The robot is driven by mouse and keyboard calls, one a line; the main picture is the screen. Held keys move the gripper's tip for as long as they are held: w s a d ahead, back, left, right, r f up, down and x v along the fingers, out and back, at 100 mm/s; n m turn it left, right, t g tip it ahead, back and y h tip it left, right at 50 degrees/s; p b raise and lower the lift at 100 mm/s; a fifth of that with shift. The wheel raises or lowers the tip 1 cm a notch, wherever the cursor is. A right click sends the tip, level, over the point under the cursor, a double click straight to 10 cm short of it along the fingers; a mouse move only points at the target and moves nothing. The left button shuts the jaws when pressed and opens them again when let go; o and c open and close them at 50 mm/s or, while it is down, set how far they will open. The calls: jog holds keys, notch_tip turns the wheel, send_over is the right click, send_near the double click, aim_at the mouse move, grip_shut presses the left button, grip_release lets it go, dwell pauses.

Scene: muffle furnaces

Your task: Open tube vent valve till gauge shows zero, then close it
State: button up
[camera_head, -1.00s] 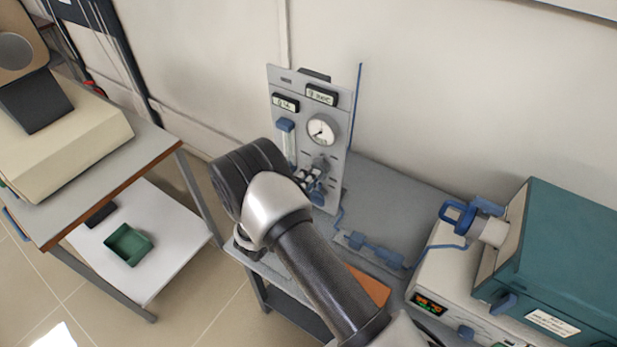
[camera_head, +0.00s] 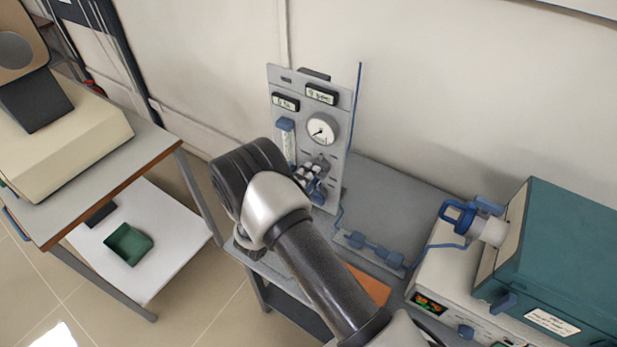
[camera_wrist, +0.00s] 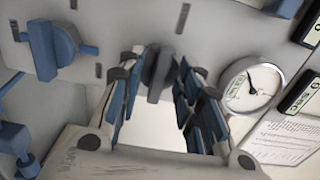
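The grey gauge panel (camera_head: 338,100) stands upright near the wall. Its round white gauge (camera_head: 321,130) has a needle pointing left and slightly down; the scale is too small to read. The gauge also shows in the wrist view (camera_wrist: 250,87). A dark grey knob (camera_wrist: 159,74) is on the panel below the gauge. My gripper (camera_wrist: 162,80) has its two blue-padded fingers on either side of this knob, seemingly with small gaps; contact is unclear. A blue valve handle (camera_wrist: 43,50) is farther left in the wrist view. No vent label is legible.
A flow tube with a blue top (camera_head: 286,126) is left of the gauge. A blue line with fittings (camera_head: 375,248) lies on the bench towards the teal furnace (camera_head: 560,260) at right. A green tray (camera_head: 129,244) sits on the left table's lower shelf.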

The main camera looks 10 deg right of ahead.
jog(key=v, duration=1.2)
dwell(0.3)
jog(key=s+d+r+m+g+b, duration=0.1)
jog(key=s+d+r+m+g, duration=0.6)
jog(key=d+r+m+g, duration=0.75)
jog(key=s+d+r+m+t+y+b, duration=0.1)
jog(key=s+r+m+y, duration=0.3)
jog(key=s+m, duration=0.85)
jog(key=s+a+r+m+t+y+b, duration=0.1)
jog(key=s+a+m+t+y, duration=0.1)
jog(key=m, duration=0.7)
jog(key=s+a+r+m+t+y+b, duration=0.1)
jog(key=s+a+r+m+t+y, duration=0.1)
jog(key=m, duration=0.7)
jog(key=s+a+t+y, duration=0.1)
jog(key=s+a+y, duration=0.1)
jog(key=s+y, duration=0.1)
jog(key=shift+s+r+y, duration=0.2)
jog(key=shift+s+y, duration=0.2)
jog(key=shift+y, duration=0.5)
jog(key=shift+d, duration=0.15)
